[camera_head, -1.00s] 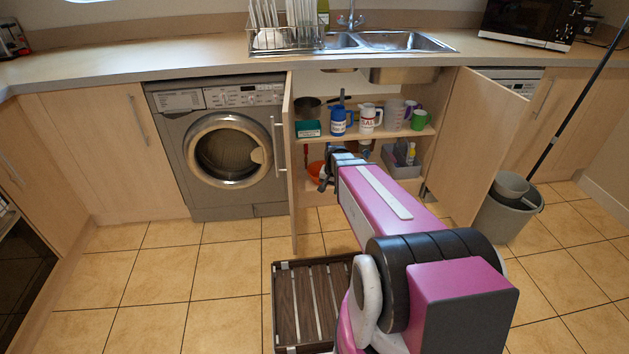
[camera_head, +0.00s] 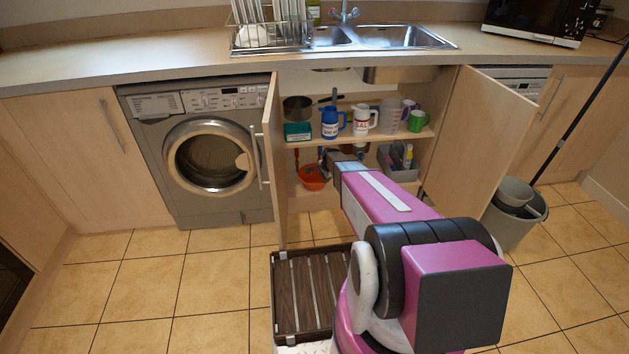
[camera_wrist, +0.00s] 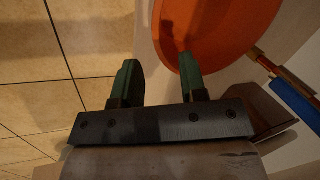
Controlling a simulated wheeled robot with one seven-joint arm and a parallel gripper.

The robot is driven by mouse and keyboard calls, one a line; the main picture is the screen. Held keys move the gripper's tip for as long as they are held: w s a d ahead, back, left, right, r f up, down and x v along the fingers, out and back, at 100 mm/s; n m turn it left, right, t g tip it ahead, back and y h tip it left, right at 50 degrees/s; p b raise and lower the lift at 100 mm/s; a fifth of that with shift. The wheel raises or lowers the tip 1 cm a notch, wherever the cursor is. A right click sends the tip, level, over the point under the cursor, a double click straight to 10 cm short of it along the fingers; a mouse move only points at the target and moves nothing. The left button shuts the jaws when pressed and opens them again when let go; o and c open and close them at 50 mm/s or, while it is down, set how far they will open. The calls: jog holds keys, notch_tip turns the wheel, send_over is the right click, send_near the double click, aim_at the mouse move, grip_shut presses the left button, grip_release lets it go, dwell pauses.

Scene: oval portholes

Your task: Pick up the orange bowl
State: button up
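The orange bowl (camera_head: 312,179) stands on the floor of the open cupboard under the sink, at its left side. My gripper (camera_head: 325,160) is at the cupboard opening, close to the bowl. In the wrist view the bowl (camera_wrist: 210,30) fills the upper middle and right. There my gripper (camera_wrist: 160,75) is open, with its two green-tipped fingers apart. The right fingertip overlaps the bowl's near edge in the picture, and the left finger is over the floor tiles beside it. Whether a finger touches the bowl I cannot tell.
Open doors stand left (camera_head: 271,160) and right (camera_head: 476,135) of the cupboard. Its shelf (camera_head: 375,136) with mugs, a jug and a pan is above the bowl. A grey caddy (camera_head: 400,165) sits to the right. A red and blue tool (camera_wrist: 290,90) shows beside the bowl.

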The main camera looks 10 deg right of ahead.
aim_at(322, 185)
jog(key=x, duration=0.7)
jog(key=shift+w+f, duration=0.25)
jog(key=shift+w, duration=0.05)
grip_shut()
